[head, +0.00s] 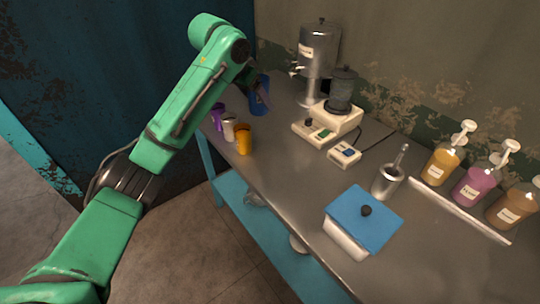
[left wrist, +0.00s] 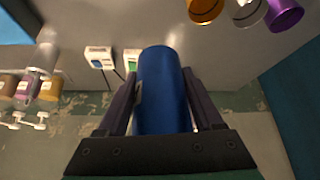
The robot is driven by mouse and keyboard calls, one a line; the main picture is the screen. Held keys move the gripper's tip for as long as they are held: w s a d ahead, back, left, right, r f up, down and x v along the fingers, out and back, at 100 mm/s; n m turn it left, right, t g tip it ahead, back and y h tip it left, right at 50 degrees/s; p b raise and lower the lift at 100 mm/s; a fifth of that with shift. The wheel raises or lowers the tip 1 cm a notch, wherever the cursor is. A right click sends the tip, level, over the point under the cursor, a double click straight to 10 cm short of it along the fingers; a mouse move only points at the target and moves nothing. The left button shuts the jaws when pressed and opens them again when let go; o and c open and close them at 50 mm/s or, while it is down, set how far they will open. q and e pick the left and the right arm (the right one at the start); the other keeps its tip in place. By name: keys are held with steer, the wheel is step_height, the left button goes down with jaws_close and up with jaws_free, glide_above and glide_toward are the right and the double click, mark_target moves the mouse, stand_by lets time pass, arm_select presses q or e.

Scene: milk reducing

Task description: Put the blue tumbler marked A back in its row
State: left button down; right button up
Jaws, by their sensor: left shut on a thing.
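The blue tumbler (head: 260,103) is at the far left end of the steel table, partly hidden by my left gripper (head: 262,92). In the left wrist view the blue tumbler (left wrist: 163,85) sits between the two dark fingers of my left gripper (left wrist: 163,100), which is shut on it. A mark shows at its edge, but I cannot read it. I cannot tell whether its base touches the table. A purple tumbler (head: 217,117), a white one (head: 228,130) and an orange one (head: 243,141) stand in a row near the table's left edge, apart from the blue one. My right gripper is out of view.
A metal dispenser (head: 318,50) and a blender-like machine (head: 340,95) stand right of the blue tumbler. The table's middle is clear.

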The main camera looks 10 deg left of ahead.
arm_select(q)
steer(key=f, duration=0.6)
steer(key=f+p, duration=0.1)
steer(key=f, duration=0.5)
steer(key=s+f, duration=0.1)
steer(key=f, duration=0.6)
steer(key=shift+a+p, duration=0.3)
steer(key=shift+p, duration=0.05)
steer(key=shift+f, duration=0.15)
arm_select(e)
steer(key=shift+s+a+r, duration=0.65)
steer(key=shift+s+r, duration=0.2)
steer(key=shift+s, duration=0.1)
arm_select(q)
steer(key=shift+c, duration=0.2)
jaws_free()
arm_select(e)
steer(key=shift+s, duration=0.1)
arm_select(q)
steer(key=v, duration=1.2)
steer(key=shift+b, duration=0.35)
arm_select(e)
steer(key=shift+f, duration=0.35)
